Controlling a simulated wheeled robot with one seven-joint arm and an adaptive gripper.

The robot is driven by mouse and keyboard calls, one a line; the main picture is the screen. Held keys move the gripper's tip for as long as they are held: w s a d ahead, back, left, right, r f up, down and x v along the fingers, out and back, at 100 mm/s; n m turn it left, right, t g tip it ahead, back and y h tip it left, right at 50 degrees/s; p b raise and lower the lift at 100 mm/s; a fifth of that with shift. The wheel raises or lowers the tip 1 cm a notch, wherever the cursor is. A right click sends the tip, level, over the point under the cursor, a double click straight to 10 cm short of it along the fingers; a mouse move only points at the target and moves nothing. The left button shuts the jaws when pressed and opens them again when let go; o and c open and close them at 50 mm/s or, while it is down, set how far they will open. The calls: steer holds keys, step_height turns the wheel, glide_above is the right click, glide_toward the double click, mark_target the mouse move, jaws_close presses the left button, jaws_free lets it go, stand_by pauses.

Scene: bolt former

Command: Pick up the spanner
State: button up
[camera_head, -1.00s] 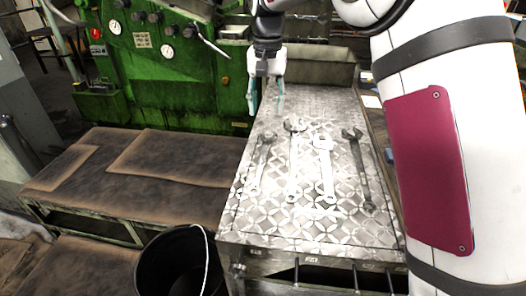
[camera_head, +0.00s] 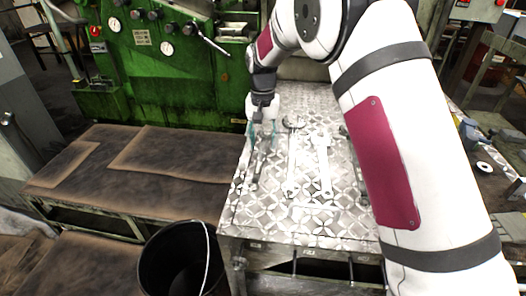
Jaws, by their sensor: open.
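Several spanners lie in a row on the patterned metal tabletop (camera_head: 300,228). The leftmost spanner (camera_head: 257,172) is grey, and its upper part is partly covered by my gripper. A bright spanner (camera_head: 293,170) and another bright spanner (camera_head: 324,168) lie to its right. A darker spanner at the far right is mostly hidden behind my arm. My gripper (camera_head: 262,148) points down over the upper part of the leftmost spanner, with its teal fingers apart, one to each side of it. I cannot tell how high the fingertips are above the table.
A black bucket (camera_head: 183,262) stands at the table's front left. A low brown-topped bench (camera_head: 170,180) is to the left. A green machine (camera_head: 160,75) stands behind. Small parts lie on a bench (camera_head: 485,165) at the right.

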steer(key=shift+f, duration=1.15)
jaws_close()
steer(key=shift+r, duration=0.15)
